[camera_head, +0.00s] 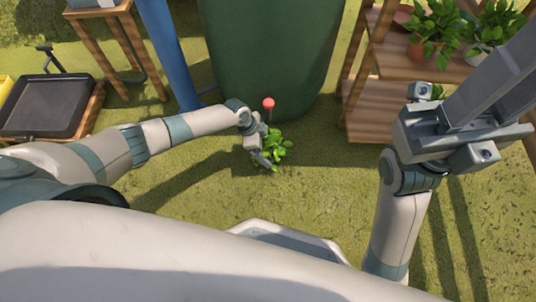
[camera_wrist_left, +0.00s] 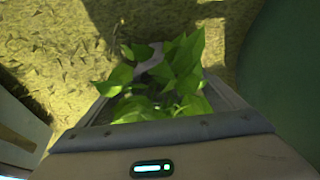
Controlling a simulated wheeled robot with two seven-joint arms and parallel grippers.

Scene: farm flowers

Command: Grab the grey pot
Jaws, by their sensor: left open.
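A leafy green plant (camera_head: 278,148) shows right beside my left gripper (camera_head: 264,146), over the grass in the middle of the head view. In the left wrist view its leaves (camera_wrist_left: 165,85) fill the space in front of the open left gripper. A pale grey patch shows behind the leaves, but I cannot tell if it is a pot. The leaves hide most of what is under them. A light grey pot (camera_head: 474,57) with a plant stands on the wooden shelf at the upper right. My right gripper (camera_head: 492,85) is large and near the camera, below that shelf; its jaw gap is unclear.
A big dark green container (camera_head: 270,60) stands just beyond the left gripper, with a red ball (camera_head: 268,103) in front. A blue post (camera_head: 170,50) is to its left. The wooden shelf (camera_head: 385,125) also holds a terracotta pot (camera_head: 418,50). A dark tray (camera_head: 45,105) lies far left.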

